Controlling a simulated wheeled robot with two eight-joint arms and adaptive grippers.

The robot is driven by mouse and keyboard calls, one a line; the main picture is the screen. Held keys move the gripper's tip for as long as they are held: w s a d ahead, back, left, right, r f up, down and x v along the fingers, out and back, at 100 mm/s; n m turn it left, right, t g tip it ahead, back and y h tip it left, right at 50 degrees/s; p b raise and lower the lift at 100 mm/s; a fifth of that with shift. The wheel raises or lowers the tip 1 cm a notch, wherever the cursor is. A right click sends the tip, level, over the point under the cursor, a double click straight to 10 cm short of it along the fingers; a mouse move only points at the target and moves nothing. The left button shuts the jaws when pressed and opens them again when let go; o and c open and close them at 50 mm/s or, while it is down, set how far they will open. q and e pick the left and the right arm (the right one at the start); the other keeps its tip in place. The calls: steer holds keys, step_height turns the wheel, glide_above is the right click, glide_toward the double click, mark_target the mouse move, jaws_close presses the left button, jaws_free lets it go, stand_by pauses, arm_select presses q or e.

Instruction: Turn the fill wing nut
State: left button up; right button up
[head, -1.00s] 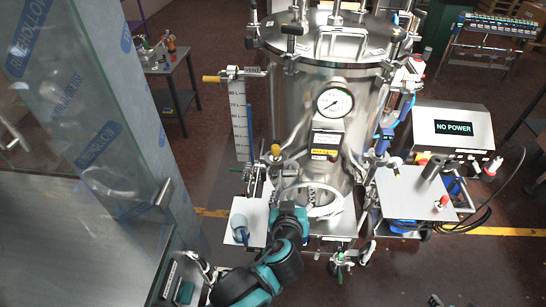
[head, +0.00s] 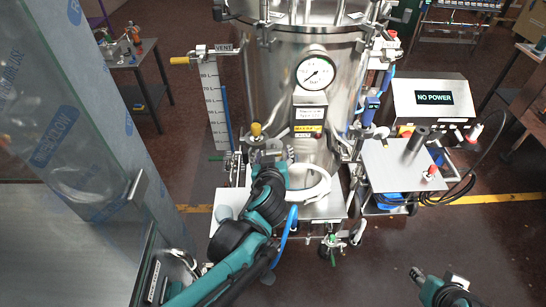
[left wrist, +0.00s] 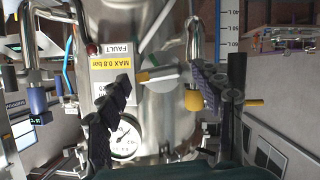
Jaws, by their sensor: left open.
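The steel vessel (head: 265,75) stands upright in the middle of the head view, with fittings low on its front. I cannot make out a wing nut marked fill. A yellow knob (head: 256,129) stands on the fittings at the left front; it also shows in the left wrist view (left wrist: 193,100), by the right finger. My left gripper (head: 267,157) is just below this knob in the head view and hides part of the fittings. In the left wrist view its fingers (left wrist: 160,80) are apart and empty, facing the vessel's pipework. My right gripper (head: 440,287) is low at the right, away from the vessel.
A pressure gauge (head: 315,73) and a yellow label are on the vessel's front. A white hose loop (head: 318,187) lies close right of my left gripper. A side shelf (head: 400,165) and a NO POWER box (head: 432,97) stand at the right. A glass panel is at the left.

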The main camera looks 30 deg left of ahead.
arm_select(q)
steer(key=c, duration=1.2)
steer(key=shift+o, duration=0.2)
steer(key=m+y, duration=0.1)
steer(key=m, duration=0.1)
steer(key=m+g+y, duration=0.1)
steer(key=shift+w+d+f+m+b, duration=0.1)
steer(key=shift+w+d+m+b, duration=0.05)
steer(key=shift+d+m+b, duration=0.2)
steer(key=m+y+b, duration=0.1)
steer(key=m+g+y+b, duration=0.1)
steer(key=m, duration=0.1)
steer(key=shift+w+d+f, duration=0.1)
steer(key=shift+f, duration=0.1)
steer(key=shift+m+y+b, duration=1)
steer(key=shift+m, duration=0.35)
